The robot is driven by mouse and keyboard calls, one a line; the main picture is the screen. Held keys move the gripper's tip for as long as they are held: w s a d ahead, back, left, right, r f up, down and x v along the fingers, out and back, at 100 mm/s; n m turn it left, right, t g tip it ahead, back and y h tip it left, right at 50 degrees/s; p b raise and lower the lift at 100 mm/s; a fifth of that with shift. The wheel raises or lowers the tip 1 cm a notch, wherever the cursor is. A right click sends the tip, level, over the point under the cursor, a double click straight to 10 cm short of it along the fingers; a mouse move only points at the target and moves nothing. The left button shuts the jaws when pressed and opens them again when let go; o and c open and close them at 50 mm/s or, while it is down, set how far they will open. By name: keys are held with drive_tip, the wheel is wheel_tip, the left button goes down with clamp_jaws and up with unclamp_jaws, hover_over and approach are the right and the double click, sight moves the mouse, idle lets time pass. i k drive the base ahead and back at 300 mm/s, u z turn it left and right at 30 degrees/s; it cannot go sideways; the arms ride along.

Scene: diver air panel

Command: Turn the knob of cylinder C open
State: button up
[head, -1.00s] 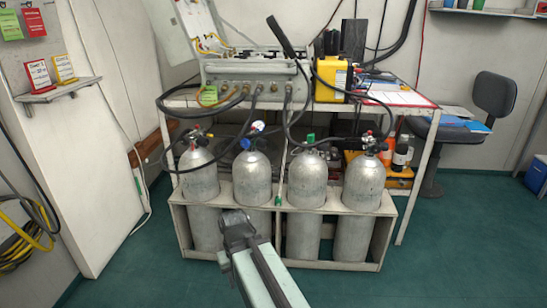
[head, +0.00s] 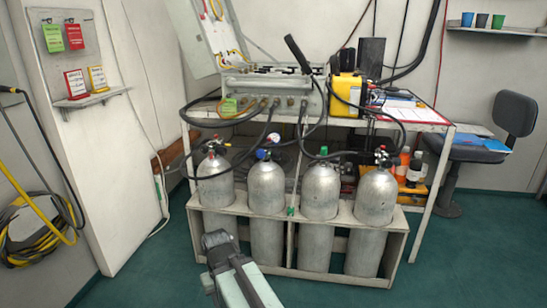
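Several grey cylinders stand upright in a row in a pale rack (head: 305,226) under the bench. No letter is readable on them, so I cannot tell by marking which is C. The leftmost (head: 215,183) and rightmost (head: 375,196) have red parts on top. My gripper (head: 215,240) is low in front of the rack, left of centre, touching no knob. Its fingers are not clearly visible.
Black hoses run from a panel box (head: 268,95) on the bench (head: 425,125) down to the cylinders. A yellow case (head: 346,92) stands on the bench. A chair (head: 512,115) is at the right. Green floor (head: 150,275) is clear in front.

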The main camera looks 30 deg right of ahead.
sight(275, 154)
drive_tip(key=u, duration=0.1)
drive_tip(key=i, duration=0.95)
drive_tip(key=z, duration=0.05)
